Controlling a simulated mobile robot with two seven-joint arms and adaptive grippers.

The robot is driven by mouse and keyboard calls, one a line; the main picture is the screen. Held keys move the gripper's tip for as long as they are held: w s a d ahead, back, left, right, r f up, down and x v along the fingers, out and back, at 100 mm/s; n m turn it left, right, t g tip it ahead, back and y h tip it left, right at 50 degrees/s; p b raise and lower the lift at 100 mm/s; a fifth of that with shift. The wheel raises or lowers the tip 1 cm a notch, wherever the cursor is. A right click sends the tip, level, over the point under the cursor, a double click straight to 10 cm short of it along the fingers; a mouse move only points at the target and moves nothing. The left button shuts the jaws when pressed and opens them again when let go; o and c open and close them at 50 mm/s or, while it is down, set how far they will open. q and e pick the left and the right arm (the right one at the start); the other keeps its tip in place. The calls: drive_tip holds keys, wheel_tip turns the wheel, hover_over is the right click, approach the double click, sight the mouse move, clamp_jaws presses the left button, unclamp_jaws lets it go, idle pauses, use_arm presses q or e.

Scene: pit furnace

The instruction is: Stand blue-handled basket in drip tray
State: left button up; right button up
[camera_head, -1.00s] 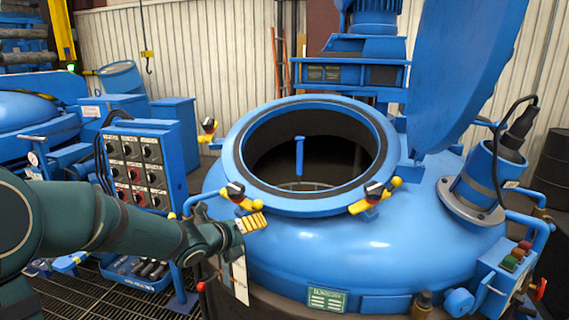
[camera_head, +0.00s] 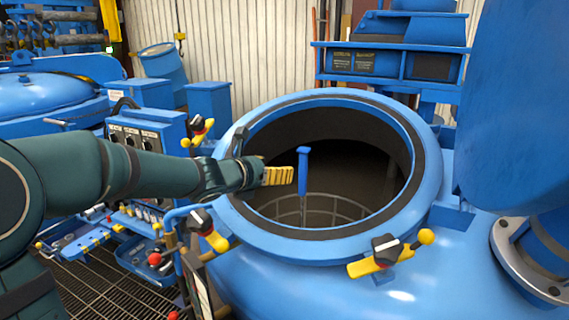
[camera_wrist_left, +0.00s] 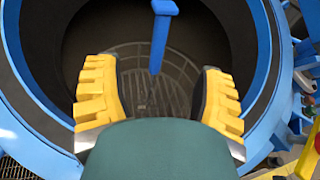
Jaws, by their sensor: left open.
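The basket's wire rim (camera_head: 330,203) shows lower down inside the pit; the rest is hidden by the furnace wall. My left gripper (camera_head: 290,176) is over the opening, just left of the handle. In the left wrist view, its yellow fingers (camera_wrist_left: 158,95) are spread apart, with the handle (camera_wrist_left: 160,40) beyond and between them. The fingers appear empty. My right gripper is not in view. I cannot make out the drip tray for certain.
The furnace rim (camera_head: 415,165) surrounds the opening, with yellow-handled clamps (camera_head: 385,256) around it. The raised lid (camera_head: 510,110) stands at the right. A control box (camera_head: 145,140) and a blue tray of parts (camera_head: 145,265) are at the left, above floor grating (camera_head: 110,290).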

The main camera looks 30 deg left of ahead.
sight(301, 164)
use_arm(q)
drive_tip(key=b+x, duration=0.1)
drive_tip(key=x, duration=0.9)
drive_tip(key=shift+w+f, duration=0.25)
drive_tip(key=shift+w+d+f, duration=0.1)
drive_tip(key=shift+w+d, duration=0.05)
drive_tip(key=shift+w, duration=0.4)
clamp_jaws()
